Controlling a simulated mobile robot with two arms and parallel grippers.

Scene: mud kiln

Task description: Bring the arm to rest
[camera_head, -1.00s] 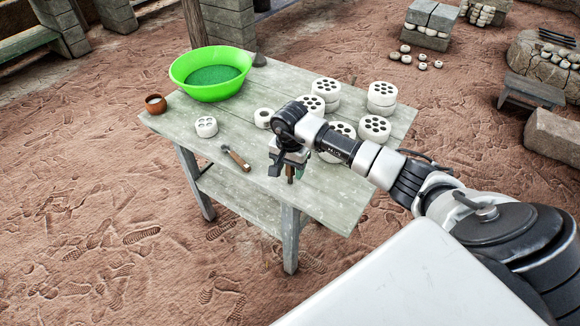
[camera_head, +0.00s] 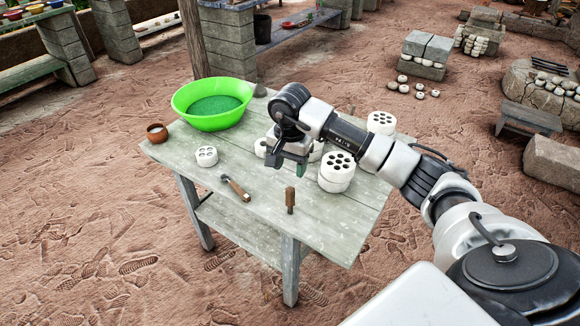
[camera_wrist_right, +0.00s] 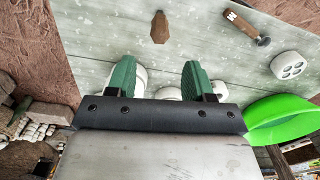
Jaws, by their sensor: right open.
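My right gripper (camera_head: 288,160) hangs above the grey wooden table (camera_head: 265,215), near its middle, in front of some white perforated pieces. In the right wrist view its two green finger pads (camera_wrist_right: 157,78) stand wide apart with nothing between them. My left gripper is in neither view.
A green bowl (camera_head: 212,118) and a small brown pot (camera_head: 157,133) stand at the table's left. A wooden-handled tool (camera_head: 236,188) lies near a small white piece (camera_head: 206,156). White perforated cylinders (camera_head: 337,171) stand at the right, partly behind my arm. Air above the table's front is clear.

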